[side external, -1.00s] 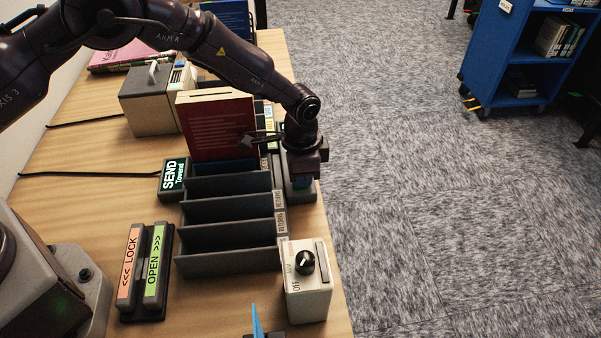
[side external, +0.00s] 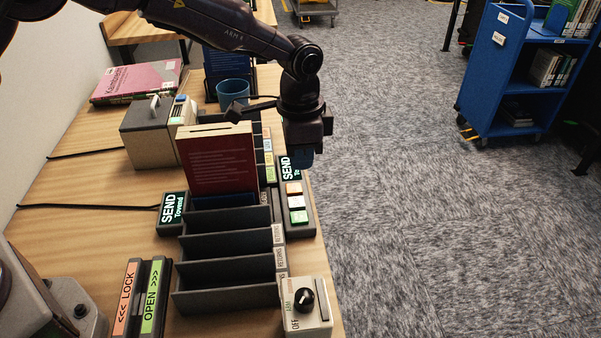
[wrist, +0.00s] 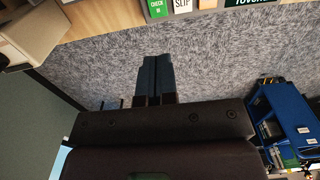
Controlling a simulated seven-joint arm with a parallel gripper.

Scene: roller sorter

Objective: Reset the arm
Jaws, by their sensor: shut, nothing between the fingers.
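My gripper (side external: 305,158) is raised at the right edge of the table in the side view, above the button panel (side external: 298,215). In the wrist view its two dark fingers (wrist: 155,78) are pressed together with nothing between them. The button panel has an orange, a white and a green button and a SEND sign at its far end. The fingertips look apart from the panel. Beside it, a dark slotted sorter (side external: 225,262) holds an upright red book (side external: 218,165) in a rear slot.
A box with a dial (side external: 308,308) stands at the front right. LOCK and OPEN bars (side external: 141,297) lie at the front left. A grey box (side external: 150,135), a blue cup (side external: 233,92) and a pink book (side external: 135,80) are further back.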

